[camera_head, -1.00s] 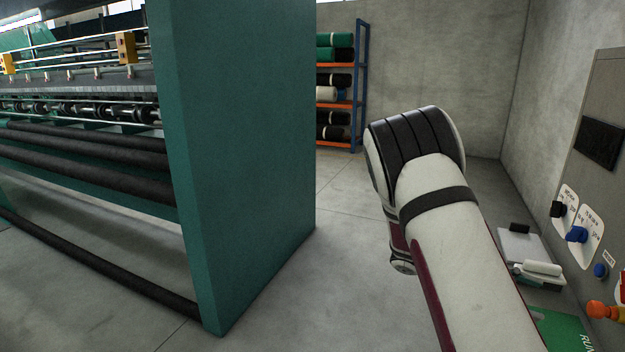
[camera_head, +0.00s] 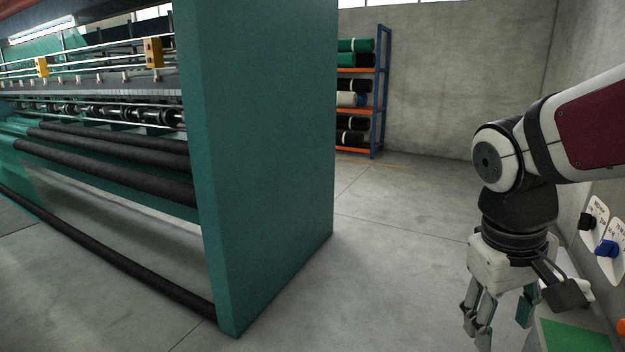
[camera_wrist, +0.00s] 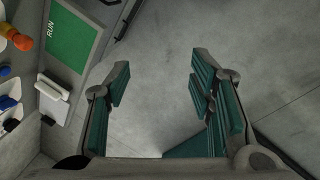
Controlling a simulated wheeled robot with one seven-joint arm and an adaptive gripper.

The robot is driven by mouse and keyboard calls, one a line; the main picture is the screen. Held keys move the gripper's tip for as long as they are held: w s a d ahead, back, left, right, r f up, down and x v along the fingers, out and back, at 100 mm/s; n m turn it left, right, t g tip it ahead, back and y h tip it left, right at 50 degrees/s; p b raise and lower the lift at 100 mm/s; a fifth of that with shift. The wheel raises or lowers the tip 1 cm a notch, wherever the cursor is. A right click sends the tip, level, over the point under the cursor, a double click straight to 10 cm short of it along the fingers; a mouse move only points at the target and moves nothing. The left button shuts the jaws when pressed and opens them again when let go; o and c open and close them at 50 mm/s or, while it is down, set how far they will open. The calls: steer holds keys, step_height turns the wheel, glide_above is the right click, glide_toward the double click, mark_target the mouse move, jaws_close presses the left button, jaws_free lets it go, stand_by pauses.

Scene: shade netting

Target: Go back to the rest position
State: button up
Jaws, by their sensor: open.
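My gripper (camera_head: 500,322) hangs at the right of the head view, pointing down beside the control panel. My arm comes in from the right edge of the head view and bends down at the elbow-like joint above the gripper.
A large green machine (camera_head: 265,150) with black rollers (camera_head: 110,165) fills the left. A shelf of rolls (camera_head: 375,95) stands at the back. At the right is a control panel with knobs (camera_head: 606,248) and a green RUN plate (camera_wrist: 72,50). Open floor (camera_head: 390,260) lies between.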

steer(key=s+a+r+t+y, duration=0.2)
steer(key=s+a+r+t, duration=0.2)
steer(key=a, duration=0.4)
steer(key=shift+s+a+r+m+t+y, duration=0.2)
steer(key=shift+s+r+m+t+y, duration=0.1)
steer(key=shift+s+t, duration=0.2)
